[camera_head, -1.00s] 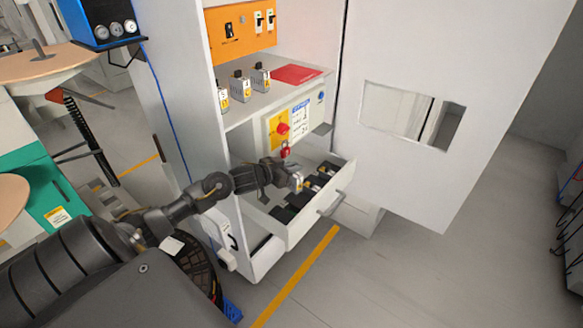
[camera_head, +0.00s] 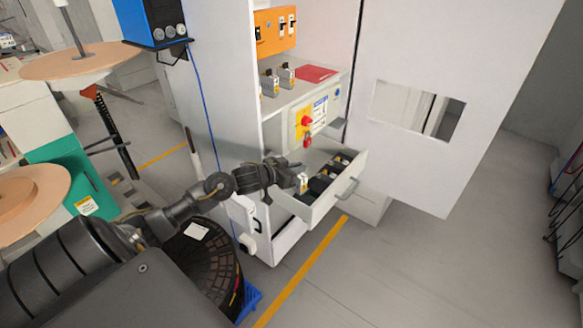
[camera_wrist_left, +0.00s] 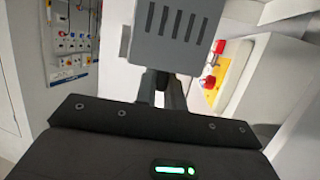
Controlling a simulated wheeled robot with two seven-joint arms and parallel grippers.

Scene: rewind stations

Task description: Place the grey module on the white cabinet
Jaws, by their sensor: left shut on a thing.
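The grey module (camera_wrist_left: 170,35) fills the upper middle of the left wrist view, with dark slots in its face. In the head view it is a small pale block (camera_head: 302,184) at the fingertips. My left gripper (camera_head: 290,179) is shut on it, over the open drawer (camera_head: 316,211) of the white cabinet (camera_head: 222,95). Its fingers partly hide the module. I cannot tell whether the module touches the drawer. More small grey modules (camera_head: 287,75) stand on the cabinet's shelf above, beside a red sheet (camera_head: 317,73). My right gripper is out of view.
Dark items (camera_head: 342,165) lie in the drawer. A panel with a red knob (camera_head: 306,121) is above it. The cabinet door (camera_head: 425,165) stands open at right. Grey floor (camera_head: 400,270) at lower right is clear.

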